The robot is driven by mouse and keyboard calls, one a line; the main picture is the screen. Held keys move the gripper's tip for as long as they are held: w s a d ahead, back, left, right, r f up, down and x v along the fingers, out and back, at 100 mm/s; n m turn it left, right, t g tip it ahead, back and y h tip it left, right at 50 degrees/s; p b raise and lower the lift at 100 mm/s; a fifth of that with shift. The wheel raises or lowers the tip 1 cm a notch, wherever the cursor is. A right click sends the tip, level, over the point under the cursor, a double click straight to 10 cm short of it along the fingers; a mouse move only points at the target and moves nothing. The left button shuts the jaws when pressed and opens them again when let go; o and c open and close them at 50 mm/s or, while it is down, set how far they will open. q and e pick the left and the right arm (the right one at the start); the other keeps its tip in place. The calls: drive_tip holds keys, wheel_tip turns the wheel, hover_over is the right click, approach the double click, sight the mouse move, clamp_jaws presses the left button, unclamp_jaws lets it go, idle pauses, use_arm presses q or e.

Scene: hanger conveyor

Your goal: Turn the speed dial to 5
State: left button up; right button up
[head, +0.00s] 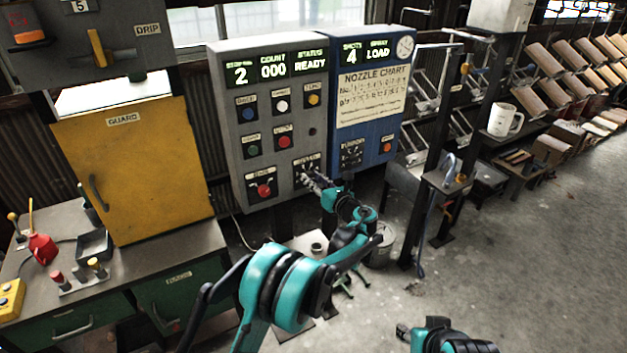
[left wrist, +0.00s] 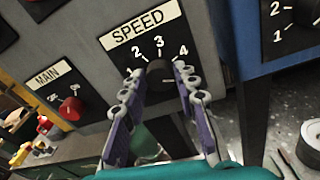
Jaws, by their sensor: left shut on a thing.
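The speed dial (left wrist: 160,74) is a dark round knob under the SPEED label (left wrist: 138,32) in the left wrist view. The numbers 2, 3 and 4 show above it; a 5 is not visible, and I cannot read its pointer surely. My left gripper (left wrist: 161,82) has its two fingers on either side of the knob, shut on it. In the head view my left gripper (head: 312,180) reaches the lower right of the grey control panel (head: 228,110) and covers most of the dial. My right gripper (head: 405,331) is at the bottom edge, its jaws unclear.
The red MAIN switch (left wrist: 71,108) is left of the dial. The blue panel (head: 375,120) with another numbered dial (left wrist: 305,14) adjoins on the right. A yellow guard (head: 135,165) stands left. Open floor (head: 540,250) lies to the right.

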use_arm(q)
drive_tip(key=o, duration=1.2)
drive_tip(key=shift+c, duration=0.2)
drive_tip(key=shift+s+d, duration=0.1)
drive_tip(key=v, duration=1.1)
drive_tip(key=shift+s+d, duration=0.25)
